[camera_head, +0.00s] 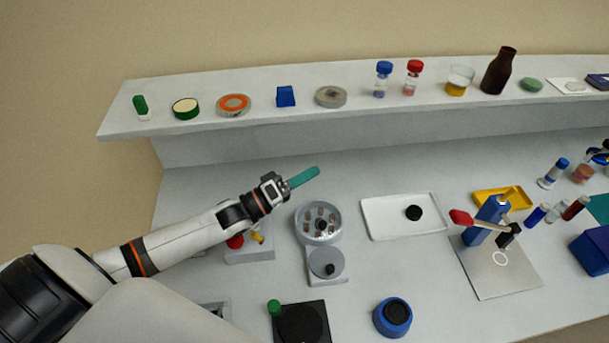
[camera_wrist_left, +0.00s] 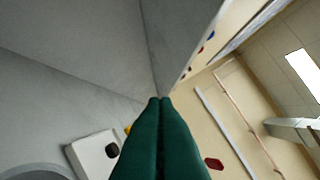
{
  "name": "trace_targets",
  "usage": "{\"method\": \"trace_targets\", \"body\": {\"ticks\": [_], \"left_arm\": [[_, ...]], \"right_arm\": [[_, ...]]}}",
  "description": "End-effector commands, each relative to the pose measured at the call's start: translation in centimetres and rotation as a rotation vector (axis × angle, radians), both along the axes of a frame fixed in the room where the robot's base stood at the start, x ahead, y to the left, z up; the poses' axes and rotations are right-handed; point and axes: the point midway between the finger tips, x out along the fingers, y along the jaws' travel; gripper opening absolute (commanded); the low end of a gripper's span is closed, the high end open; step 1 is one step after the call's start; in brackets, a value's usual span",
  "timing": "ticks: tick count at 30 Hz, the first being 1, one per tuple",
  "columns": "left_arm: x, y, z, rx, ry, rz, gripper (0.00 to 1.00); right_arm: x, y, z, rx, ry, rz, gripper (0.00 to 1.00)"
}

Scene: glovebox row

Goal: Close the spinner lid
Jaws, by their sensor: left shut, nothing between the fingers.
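The spinner (camera_head: 318,207) stands on the bench right of centre-left in the head view. Its round grey bowl is uncovered and shows several brownish pieces in a ring. A smaller grey disc with a black knob (camera_head: 327,263), which looks like the lid, sits to the front of the bowl, beside it rather than over it. My left gripper (camera_head: 316,171) has teal fingers pressed together and empty. It is above and behind the bowl in the picture, apart from it. The fingers also fill the lower middle of the left wrist view (camera_wrist_left: 163,104). My right gripper is not in view.
A white tray (camera_head: 380,226) with a black round piece lies right of the spinner. A blue round pot (camera_head: 393,317) and a dark block (camera_head: 302,322) stand in front. A blue device with a red knob (camera_head: 487,222) is further right. A shelf (camera_head: 210,122) with jars runs behind.

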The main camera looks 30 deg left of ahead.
Motion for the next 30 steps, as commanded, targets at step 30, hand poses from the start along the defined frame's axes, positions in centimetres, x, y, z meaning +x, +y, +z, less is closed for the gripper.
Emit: {"method": "trace_targets", "body": {"ticks": [30], "left_arm": [[-5.3, 7.1, -2.8, 0.001, 0.002, 0.001, 0.00]], "right_arm": [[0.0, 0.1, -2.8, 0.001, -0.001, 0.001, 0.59]]}}
